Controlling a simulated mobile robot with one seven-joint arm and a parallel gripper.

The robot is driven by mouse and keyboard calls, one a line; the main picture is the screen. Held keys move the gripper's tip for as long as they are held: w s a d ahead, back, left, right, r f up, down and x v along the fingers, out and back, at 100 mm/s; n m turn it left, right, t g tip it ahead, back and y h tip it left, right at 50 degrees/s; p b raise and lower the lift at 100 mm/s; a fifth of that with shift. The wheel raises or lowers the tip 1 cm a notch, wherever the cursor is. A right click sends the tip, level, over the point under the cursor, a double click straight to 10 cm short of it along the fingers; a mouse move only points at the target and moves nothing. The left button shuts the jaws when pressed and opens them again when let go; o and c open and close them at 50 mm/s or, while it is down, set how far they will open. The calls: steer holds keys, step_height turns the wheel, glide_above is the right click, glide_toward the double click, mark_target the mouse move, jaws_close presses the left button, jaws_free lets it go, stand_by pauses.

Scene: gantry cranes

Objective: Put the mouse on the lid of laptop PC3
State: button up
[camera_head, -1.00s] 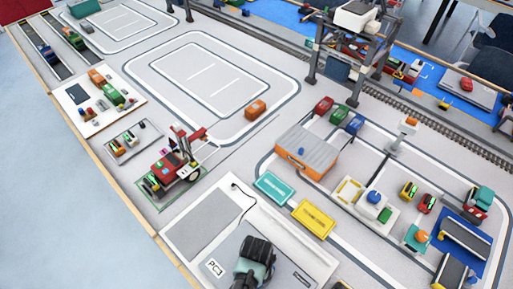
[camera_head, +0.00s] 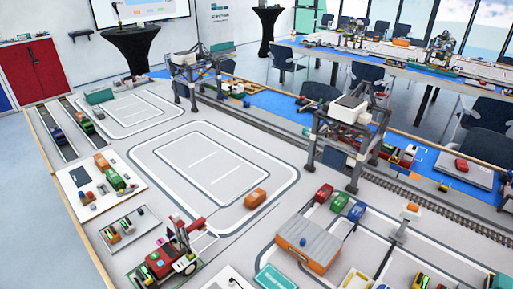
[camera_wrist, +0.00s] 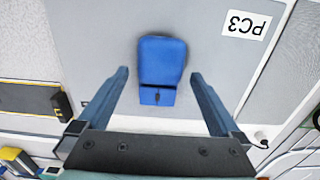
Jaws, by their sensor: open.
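The blue mouse (camera_wrist: 163,60) lies on the grey lid of laptop PC3 (camera_wrist: 90,30) in the wrist view. The white PC3 label (camera_wrist: 247,24) is at the lid's upper right, upside down. My gripper (camera_wrist: 160,75) is open, with one finger on each side of the mouse and a gap to each. No finger visibly touches the mouse. How high the fingers are above the lid is hard to tell. In the head view my gripper and the mouse are out of frame.
In the head view a red tractor (camera_head: 165,262), an orange-sided box (camera_head: 308,246) and a teal sign (camera_head: 277,279) stand near the bottom. A gantry crane (camera_head: 348,120) stands over the rails. In the wrist view a dark block (camera_wrist: 62,106) lies at left.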

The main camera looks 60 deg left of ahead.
step_height(320, 180, up, 11)
steer(key=w+a+r+t+y, duration=0.3)
steer(key=w+r+t, duration=0.3)
steer(key=w+r, duration=1)
steer(key=w+d+r+t, duration=0.2)
steer(key=w+r+t, duration=0.15)
steer(key=r, duration=0.35)
steer(key=w+d+r+m+t+y, duration=0.1)
steer(key=w+d+r+t, duration=0.1)
steer(key=w+r, duration=0.35)
steer(key=w+d+r+t, duration=0.2)
steer(key=r+t, duration=0.1)
steer(key=r, duration=0.6)
steer(key=s+d+r+m+t+h, duration=0.1)
steer(key=d+r+t, duration=0.35)
steer(key=r, duration=0.65)
steer(key=s+d+r+t+h, duration=0.1)
steer(key=s+d+r+t, duration=0.3)
steer(key=r, duration=0.8)
steer(key=s+d+r+t+h, duration=0.1)
steer(key=s+d+r+t, duration=0.1)
steer(key=r, duration=0.4)
steer(key=s+d+r+t+h, duration=0.1)
steer(key=s+d+r+t, duration=0.1)
steer(key=s+d+r, duration=0.2)
step_height(320, 180, up, 2)
steer(key=shift+s+d+m, duration=0.3)
steer(key=shift+s, duration=0.2)
